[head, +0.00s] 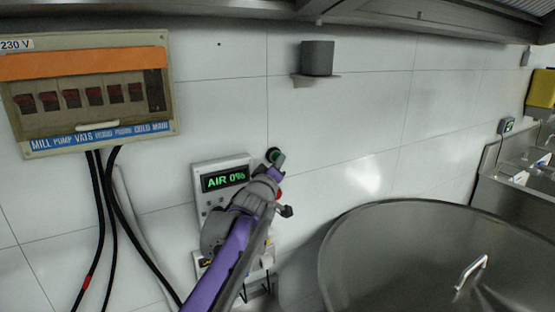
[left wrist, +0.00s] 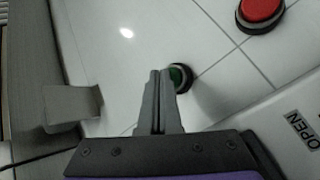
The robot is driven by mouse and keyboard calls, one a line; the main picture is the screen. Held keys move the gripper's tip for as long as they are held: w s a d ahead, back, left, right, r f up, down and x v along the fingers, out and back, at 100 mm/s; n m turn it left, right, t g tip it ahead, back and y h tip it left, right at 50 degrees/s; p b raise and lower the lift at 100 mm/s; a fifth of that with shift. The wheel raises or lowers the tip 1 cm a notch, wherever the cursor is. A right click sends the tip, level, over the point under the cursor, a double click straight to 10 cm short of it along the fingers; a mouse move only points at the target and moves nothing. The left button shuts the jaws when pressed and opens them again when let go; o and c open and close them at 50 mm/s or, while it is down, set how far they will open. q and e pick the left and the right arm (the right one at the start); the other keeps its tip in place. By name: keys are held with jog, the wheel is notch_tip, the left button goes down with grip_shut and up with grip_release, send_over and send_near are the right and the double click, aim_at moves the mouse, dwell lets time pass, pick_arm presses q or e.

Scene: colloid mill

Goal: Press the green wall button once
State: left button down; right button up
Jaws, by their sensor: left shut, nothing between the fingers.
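The green wall button (head: 273,155) is a round button with a dark rim on the tiled wall, just right of the panel reading "AIR 0%". My left gripper (head: 279,160) is shut and empty, with its tips right at the button in the head view. In the left wrist view the green button (left wrist: 180,76) shows just right of the shut fingertips (left wrist: 159,74), partly hidden behind them. I cannot tell whether the tips touch it. My right gripper is not in view.
A red button (left wrist: 262,10) sits on the wall near the green one. The display panel (head: 222,180) is left of my gripper. A fuse box (head: 90,90) hangs at upper left, with cables below. A large steel lid (head: 430,260) fills the lower right. A small shelf (head: 316,78) holds a grey block.

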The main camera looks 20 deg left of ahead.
pick_arm(q)
jog(key=shift+w+a, duration=0.2)
jog(key=shift+a, duration=0.05)
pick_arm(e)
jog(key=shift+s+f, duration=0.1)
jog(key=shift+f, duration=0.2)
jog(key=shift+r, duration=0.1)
pick_arm(q)
jog(key=shift+s+d, duration=0.5)
jog(key=shift+d, duration=0.15)
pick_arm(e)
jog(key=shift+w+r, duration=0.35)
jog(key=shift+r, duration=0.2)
pick_arm(q)
jog(key=shift+s+p, duration=0.1)
jog(key=shift+p, duration=0.2)
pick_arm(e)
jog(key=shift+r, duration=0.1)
